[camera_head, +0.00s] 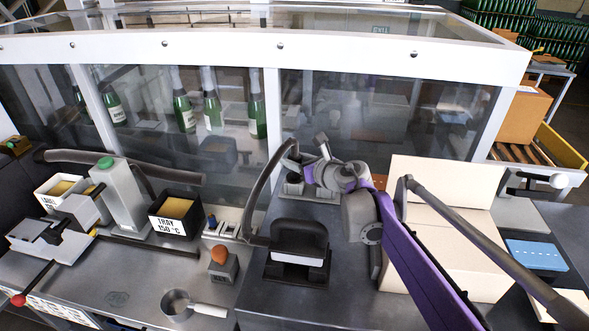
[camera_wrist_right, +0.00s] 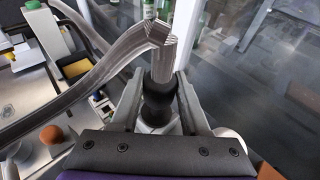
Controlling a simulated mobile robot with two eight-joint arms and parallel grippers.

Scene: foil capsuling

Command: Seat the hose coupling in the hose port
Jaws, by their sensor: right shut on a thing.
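The grey ribbed hose (camera_head: 262,192) rises from the bench and bends over at its top. It also shows in the right wrist view (camera_wrist_right: 95,88), coming down into the black coupling (camera_wrist_right: 158,103). My right gripper (camera_wrist_right: 157,108) is shut around the coupling, one finger on each side. In the head view my right gripper (camera_head: 303,176) is beside the hose end, above a small dark block (camera_head: 292,189) near the glass. The coupling is mostly hidden there. The hose port is not clear, and I cannot tell whether the coupling touches it. My left gripper is not in view.
A black handled device (camera_head: 298,250) stands in front of the gripper. Cream boxes (camera_head: 450,240) stand to the right. The glass enclosure (camera_head: 340,110) is close behind. A black tray (camera_head: 176,215), a pan (camera_head: 178,304) and an orange-knobbed block (camera_head: 220,263) are at the left.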

